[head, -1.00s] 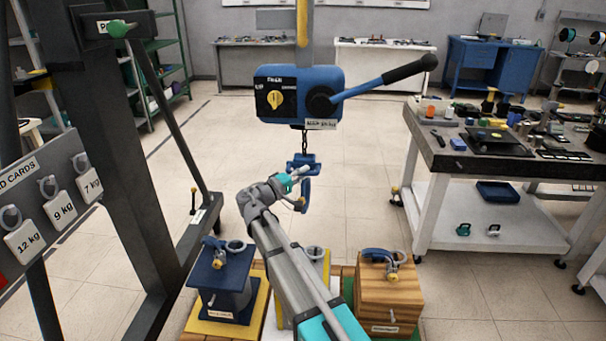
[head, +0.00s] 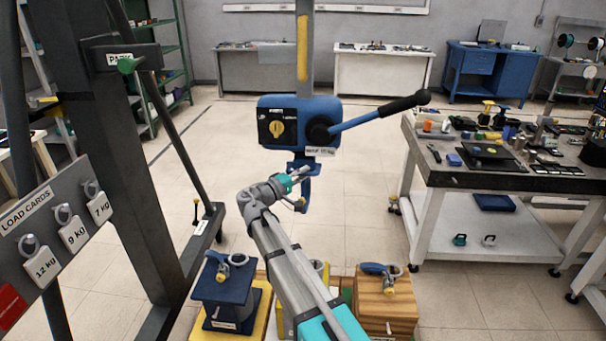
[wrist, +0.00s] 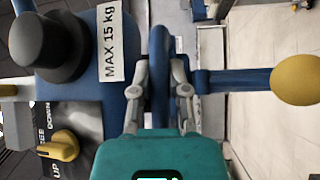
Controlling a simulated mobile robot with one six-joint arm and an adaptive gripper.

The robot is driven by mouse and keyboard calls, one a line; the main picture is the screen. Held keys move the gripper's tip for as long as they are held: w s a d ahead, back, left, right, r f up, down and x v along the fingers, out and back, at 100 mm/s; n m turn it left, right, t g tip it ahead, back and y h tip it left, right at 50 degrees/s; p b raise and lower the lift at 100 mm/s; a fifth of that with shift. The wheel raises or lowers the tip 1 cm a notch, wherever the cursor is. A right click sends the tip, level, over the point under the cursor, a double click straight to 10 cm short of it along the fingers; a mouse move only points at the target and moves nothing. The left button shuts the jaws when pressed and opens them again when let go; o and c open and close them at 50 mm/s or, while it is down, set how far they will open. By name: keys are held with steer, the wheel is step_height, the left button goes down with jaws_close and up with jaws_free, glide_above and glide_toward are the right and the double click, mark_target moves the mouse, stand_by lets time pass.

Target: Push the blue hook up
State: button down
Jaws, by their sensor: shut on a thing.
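The blue hook (head: 308,188) hangs straight under the blue hoist box (head: 291,104), with almost no chain showing between them. My gripper (head: 303,176) is at the hook from the front left. In the wrist view the hook's blue shank (wrist: 158,65) stands between the two grey fingers, and my gripper (wrist: 160,85) is shut on it. A blue bar with a yellow ball (wrist: 297,85) sticks out to the right there. The hook's lower end is partly hidden by my gripper.
A lever with a black grip (head: 404,103) extends right from the hoist box. A blue stand (head: 222,290) and a wooden block (head: 387,303) stand below, either side of my arm. A dark post (head: 125,190) is at left, a workbench (head: 480,177) at right.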

steer(key=c, duration=0.6)
jaws_free()
